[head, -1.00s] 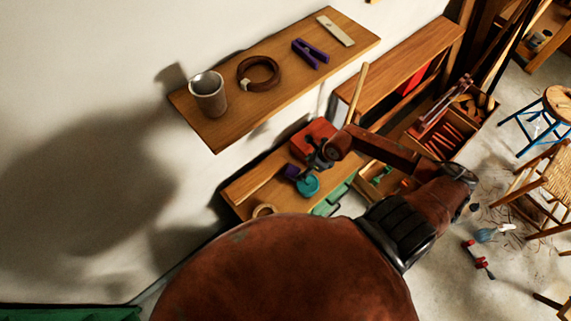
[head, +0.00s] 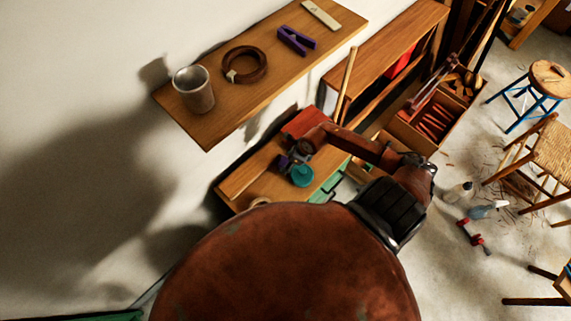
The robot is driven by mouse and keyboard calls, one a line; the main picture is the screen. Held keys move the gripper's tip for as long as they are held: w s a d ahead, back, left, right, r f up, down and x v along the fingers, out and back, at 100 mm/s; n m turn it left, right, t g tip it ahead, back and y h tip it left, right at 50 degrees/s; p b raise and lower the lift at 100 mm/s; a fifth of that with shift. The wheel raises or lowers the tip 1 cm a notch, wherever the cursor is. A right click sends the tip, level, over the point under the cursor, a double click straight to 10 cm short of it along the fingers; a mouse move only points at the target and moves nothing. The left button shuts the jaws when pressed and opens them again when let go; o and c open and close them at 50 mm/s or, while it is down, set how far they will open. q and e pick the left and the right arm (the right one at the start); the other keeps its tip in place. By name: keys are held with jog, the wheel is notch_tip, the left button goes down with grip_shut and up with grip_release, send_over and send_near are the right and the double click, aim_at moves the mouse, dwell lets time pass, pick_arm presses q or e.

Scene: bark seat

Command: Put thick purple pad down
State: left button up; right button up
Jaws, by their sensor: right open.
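A small dark purple piece (head: 283,161), which looks like the pad, is on or just above the lower wooden shelf, left of a teal round object (head: 302,175). My right gripper (head: 292,156) is right beside the purple piece and is open. The fingers are small and dark here, so I cannot tell whether they touch the piece or whether it rests fully on the shelf. My left gripper is not in view.
A red box (head: 304,122) stands just behind the gripper on the lower shelf (head: 236,184). The upper shelf (head: 215,129) holds a metal cup (head: 194,90), a brown coil (head: 246,64) and a purple clamp (head: 296,40). The lower shelf's left part has bare room.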

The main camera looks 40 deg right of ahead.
jog(key=shift+x, duration=0.85)
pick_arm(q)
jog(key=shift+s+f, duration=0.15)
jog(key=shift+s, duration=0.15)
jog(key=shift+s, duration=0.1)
pick_arm(e)
jog(key=shift+c, duration=0.2)
jog(key=c, duration=1)
jog(key=shift+c, duration=0.2)
